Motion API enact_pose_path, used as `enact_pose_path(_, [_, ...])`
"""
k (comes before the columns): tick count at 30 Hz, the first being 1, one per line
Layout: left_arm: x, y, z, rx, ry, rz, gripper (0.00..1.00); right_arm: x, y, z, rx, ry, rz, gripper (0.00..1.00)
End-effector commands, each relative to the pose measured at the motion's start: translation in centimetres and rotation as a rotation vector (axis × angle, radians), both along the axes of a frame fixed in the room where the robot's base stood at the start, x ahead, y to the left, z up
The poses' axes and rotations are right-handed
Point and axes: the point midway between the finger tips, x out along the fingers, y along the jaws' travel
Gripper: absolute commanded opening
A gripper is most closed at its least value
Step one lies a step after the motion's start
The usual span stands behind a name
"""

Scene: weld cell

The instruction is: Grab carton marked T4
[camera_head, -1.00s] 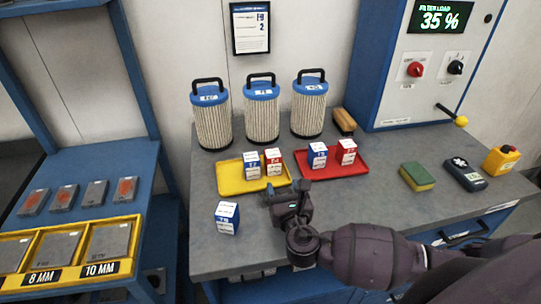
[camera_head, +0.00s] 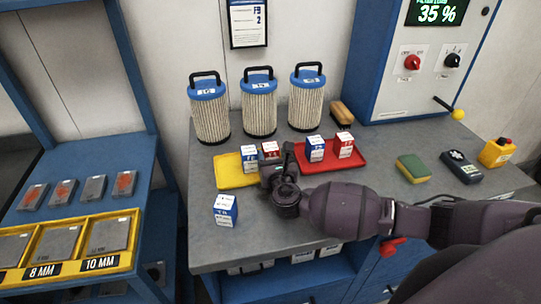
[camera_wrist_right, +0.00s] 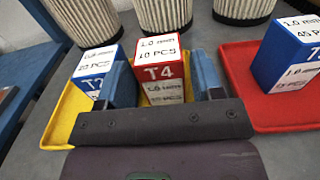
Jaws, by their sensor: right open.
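The carton marked T4 (camera_wrist_right: 163,72) is red and white and stands upright on the yellow tray (camera_wrist_right: 62,122). In the head view the T4 carton (camera_head: 269,148) shows beside a blue carton (camera_head: 250,157), partly hidden by my right gripper (camera_head: 279,166). In the right wrist view the two fingers of my right gripper (camera_wrist_right: 164,78) are apart, one on each side of the T4 carton, with the left finger between it and the blue carton (camera_wrist_right: 95,68). I cannot tell whether either finger touches it. My left gripper is not in view.
A red tray (camera_head: 352,163) with a blue and a red carton lies to the right. A lone blue carton (camera_head: 226,210) stands at the front left. Three filter cartridges (camera_head: 259,108) stand behind the trays. A sponge (camera_head: 413,168) lies further right.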

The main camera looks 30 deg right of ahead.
Motion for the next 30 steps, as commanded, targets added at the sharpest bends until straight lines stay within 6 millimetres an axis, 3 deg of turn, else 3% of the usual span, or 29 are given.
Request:
enact_pose_path(7, [0.0,0.0,0.0,0.0,0.0,0.0,0.43,0.1,0.0,0.0,0.0,0.001,0.0,0.59])
enact_pose_path(14, [-0.2,0.0,-0.1,0.0,0.003,0.002,0.43,0.1,0.0,0.0,0.0,0.001,0.0,0.24])
enact_pose_path(15, [-0.3,0.0,-0.1,0.0,0.004,0.002,0.43,0.1,0.0,0.0,0.001,0.0,0.0,0.22])
enact_pose_path(23, [-0.6,0.1,-0.2,0.0,0.01,0.004,0.43,0.1,0.0,0.3,0.001,-0.001,0.0,0.22])
enact_pose_path(30, [-0.4,0.1,0.5,0.0,0.007,0.003,0.43,0.1,0.0,3.7,0.002,-0.004,0.001,0.22])
